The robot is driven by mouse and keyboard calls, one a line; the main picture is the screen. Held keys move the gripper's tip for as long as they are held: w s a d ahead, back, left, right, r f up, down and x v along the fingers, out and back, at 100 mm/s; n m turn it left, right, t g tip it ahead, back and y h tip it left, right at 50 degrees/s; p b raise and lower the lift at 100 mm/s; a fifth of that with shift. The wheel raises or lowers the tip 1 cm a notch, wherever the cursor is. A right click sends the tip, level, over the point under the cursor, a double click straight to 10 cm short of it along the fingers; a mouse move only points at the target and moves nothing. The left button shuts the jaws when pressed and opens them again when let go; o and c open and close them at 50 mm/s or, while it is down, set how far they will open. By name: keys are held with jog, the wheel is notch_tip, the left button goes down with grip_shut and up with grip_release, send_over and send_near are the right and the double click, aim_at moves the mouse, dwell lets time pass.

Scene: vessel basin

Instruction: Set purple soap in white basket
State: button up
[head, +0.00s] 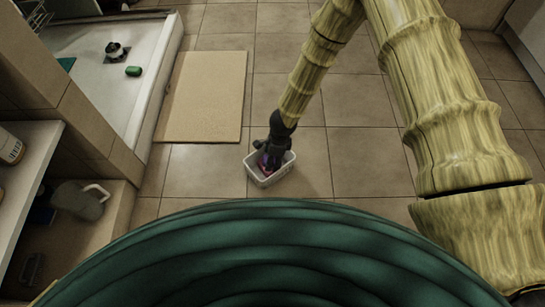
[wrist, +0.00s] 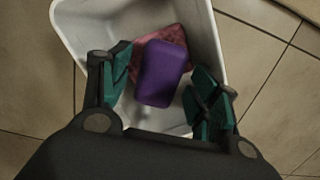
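The white basket (head: 265,182) stands on the tiled floor in the middle of the head view; its wall (wrist: 205,35) also shows in the wrist view. The purple soap (wrist: 163,72) is a rounded block inside the basket, lying over a pinkish-red patterned item (wrist: 170,35). My gripper (wrist: 160,64) reaches down into the basket with its green-padded fingers on either side of the soap. The fingers are apart, with a visible gap on each side of the soap. In the head view, my gripper (head: 270,155) hides much of the basket's inside.
A beige mat (head: 203,97) lies left of the basket. A white shower tray (head: 105,65) at the upper left holds a green item (head: 133,71) and a dark and white item (head: 115,50). A shelf with a pitcher (head: 82,200) is at the left. Floor right of the basket is clear.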

jog(key=shift+r, duration=0.6)
notch_tip(320, 180, up, 12)
jog(key=d+p, duration=0.1)
jog(key=p, duration=0.6)
jog(key=shift+d+f, duration=0.2)
jog(key=shift+d, duration=0.2)
jog(key=shift+s, duration=0.1)
jog(key=s+d+f+n+h, duration=0.1)
jog(key=s+d+f+n, duration=0.15)
jog(key=s+d, duration=0.25)
jog(key=s+d+f+n+h, duration=0.1)
jog(key=s+d+f+n, duration=0.15)
jog(key=s+d, duration=0.3)
jog(key=s+d+r+n, duration=0.1)
jog(key=s+d+n, duration=0.4)
jog(key=s, duration=0.4)
jog(key=s+d+r+n, duration=0.1)
jog(key=s+d+n, duration=0.4)
jog(key=s, duration=0.5)
jog(key=n, duration=0.2)
jog(key=shift+d+r+n, duration=0.2)
jog(key=shift+r+n, duration=0.05)
jog(key=shift+n, duration=0.05)
